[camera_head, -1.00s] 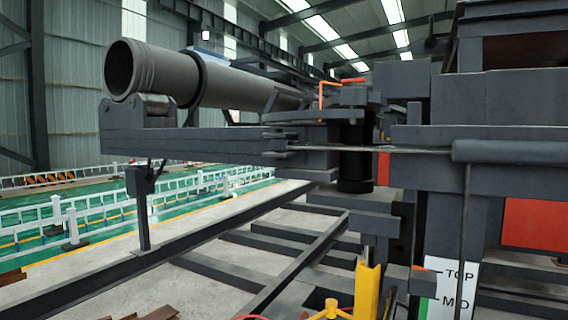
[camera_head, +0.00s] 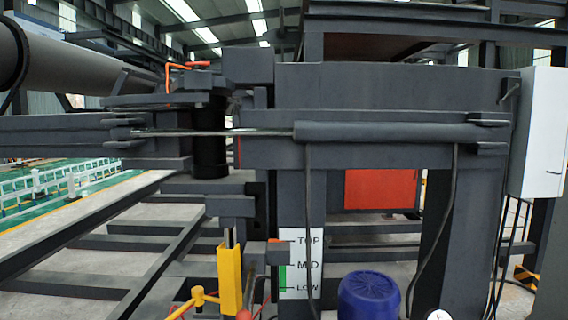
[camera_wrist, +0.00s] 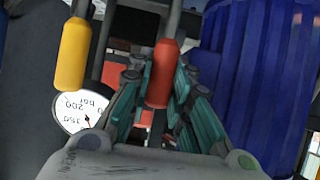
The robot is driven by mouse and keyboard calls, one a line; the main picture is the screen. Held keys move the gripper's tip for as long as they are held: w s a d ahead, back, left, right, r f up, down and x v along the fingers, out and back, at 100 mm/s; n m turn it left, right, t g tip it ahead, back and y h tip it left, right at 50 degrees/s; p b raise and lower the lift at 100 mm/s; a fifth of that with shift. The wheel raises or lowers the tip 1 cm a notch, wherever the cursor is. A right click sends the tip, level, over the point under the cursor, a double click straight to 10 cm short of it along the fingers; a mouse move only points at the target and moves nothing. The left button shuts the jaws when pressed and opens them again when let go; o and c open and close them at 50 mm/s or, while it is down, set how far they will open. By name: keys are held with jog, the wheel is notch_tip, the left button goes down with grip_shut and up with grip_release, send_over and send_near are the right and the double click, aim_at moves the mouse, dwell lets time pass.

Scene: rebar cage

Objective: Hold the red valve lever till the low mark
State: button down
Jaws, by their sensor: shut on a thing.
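In the wrist view the red valve lever (camera_wrist: 162,75) stands between the teal-padded fingers of my gripper (camera_wrist: 160,88). My gripper is shut on it. The lever's lower end hides part of the space between the fingers. In the head view the white mark plate (camera_head: 301,263) reads TOP, MID and LOW from top to bottom. A green band (camera_head: 282,278) runs along its left edge between about MID and LOW. An orange pointer (camera_head: 275,241) is near the TOP level. My gripper is out of the head view.
A yellow lever (camera_wrist: 73,55) hangs left of the red one, near a round bar gauge (camera_wrist: 82,110). A ribbed blue motor (camera_wrist: 262,75) is close on the right; it also shows in the head view (camera_head: 368,295). A yellow post (camera_head: 230,277) stands left of the plate.

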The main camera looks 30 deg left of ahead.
jog(key=shift+w+a+g, duration=0.2)
jog(key=shift+w+g, duration=0.1)
